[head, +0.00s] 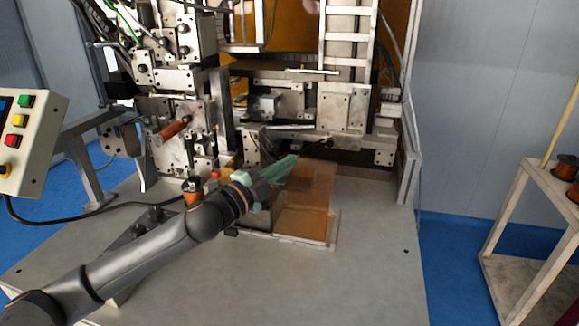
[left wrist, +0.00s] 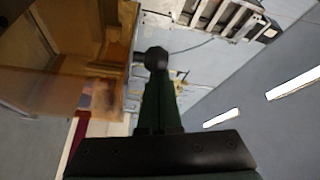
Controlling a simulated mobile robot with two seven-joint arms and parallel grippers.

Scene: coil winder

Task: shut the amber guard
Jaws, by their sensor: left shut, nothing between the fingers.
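The amber guard (head: 311,183) is a see-through orange-brown panel over a low box at the front of the winding machine, right of my left gripper. Its edges blur into the box, and I cannot tell how far open it stands. My left gripper (head: 291,165) reaches in from the left with its fingers shut and empty, close beside the guard's upper left edge. I cannot tell whether they touch. In the left wrist view the shut fingertips (left wrist: 157,60) point up the picture, with see-through amber sheet (left wrist: 50,92) to their left. My right gripper is not in view.
The box stands on a wide grey machine table (head: 370,285), clear in front. Copper spools (head: 192,190) and metal blocks stand left of it. A control panel (head: 30,140) with coloured buttons is at far left. A shelf cart (head: 535,190) stands at right.

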